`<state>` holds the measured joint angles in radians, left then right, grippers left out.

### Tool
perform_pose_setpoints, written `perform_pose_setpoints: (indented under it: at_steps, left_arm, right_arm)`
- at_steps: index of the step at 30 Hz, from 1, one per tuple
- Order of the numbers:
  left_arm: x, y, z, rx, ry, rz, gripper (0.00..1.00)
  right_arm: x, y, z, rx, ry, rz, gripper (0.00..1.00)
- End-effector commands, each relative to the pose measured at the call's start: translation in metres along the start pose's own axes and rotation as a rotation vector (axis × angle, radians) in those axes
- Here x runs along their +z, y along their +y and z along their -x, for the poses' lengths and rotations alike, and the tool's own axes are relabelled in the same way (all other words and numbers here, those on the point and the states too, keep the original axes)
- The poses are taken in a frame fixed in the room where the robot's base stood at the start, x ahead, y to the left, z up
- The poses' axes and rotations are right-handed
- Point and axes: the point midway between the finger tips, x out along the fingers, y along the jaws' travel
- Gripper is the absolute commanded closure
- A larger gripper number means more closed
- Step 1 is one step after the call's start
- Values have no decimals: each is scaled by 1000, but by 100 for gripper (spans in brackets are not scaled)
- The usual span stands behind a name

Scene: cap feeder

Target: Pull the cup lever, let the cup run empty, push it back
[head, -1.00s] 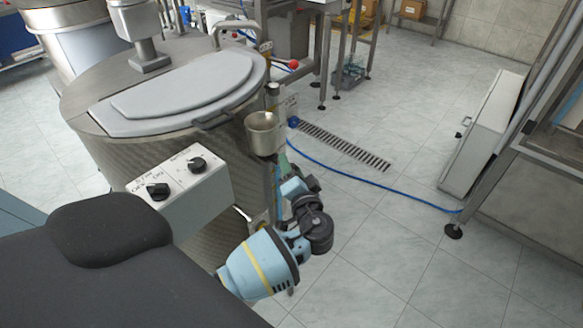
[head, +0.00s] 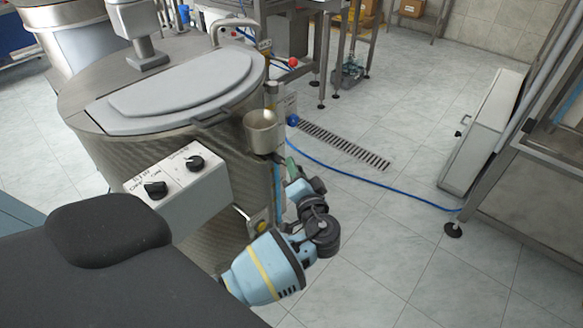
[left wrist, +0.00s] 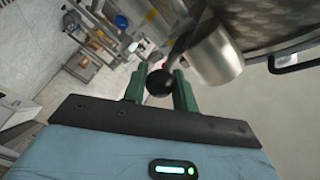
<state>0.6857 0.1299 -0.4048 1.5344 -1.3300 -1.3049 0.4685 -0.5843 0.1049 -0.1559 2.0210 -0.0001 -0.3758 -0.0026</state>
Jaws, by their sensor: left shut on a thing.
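The metal cup (head: 262,133) is mounted at the right side of the large steel kettle (head: 100,140) and looks upright in the head view. It also shows close up in the left wrist view (left wrist: 216,56). My left gripper (head: 291,166) is just below and right of the cup. In the left wrist view its green fingers (left wrist: 160,86) are shut on the lever's black ball knob (left wrist: 160,82), beside the cup. The lever's rod is mostly hidden. The inside of the cup is too small to tell whether anything is in it. My right gripper is not in view.
A control box (head: 178,190) with two black knobs sits on the kettle's front. A blue hose (head: 370,180) crosses the floor past a drain grate (head: 345,147). A steel frame and grey panel (head: 485,130) stand at the right.

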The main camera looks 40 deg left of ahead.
Motion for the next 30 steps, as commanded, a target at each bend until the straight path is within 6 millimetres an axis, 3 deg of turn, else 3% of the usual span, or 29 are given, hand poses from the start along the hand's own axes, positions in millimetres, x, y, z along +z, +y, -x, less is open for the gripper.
perform_pose_setpoints:
  at_steps: [4,12,13,17,26,30]
  left_arm:
    - [-8,8,17,4,-1,2,100]
    - [-10,8,19,5,2,1,100]
    - [-10,8,19,5,2,1,68]
    - [-10,7,19,4,1,1,51]
    - [-10,7,19,2,0,1,51]
    - [-9,8,32,4,1,0,51]
  right_arm:
    - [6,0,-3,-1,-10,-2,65]
    - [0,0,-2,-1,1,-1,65]
    - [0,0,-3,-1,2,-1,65]
    - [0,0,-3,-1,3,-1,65]
    - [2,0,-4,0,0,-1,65]
    - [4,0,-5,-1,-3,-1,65]
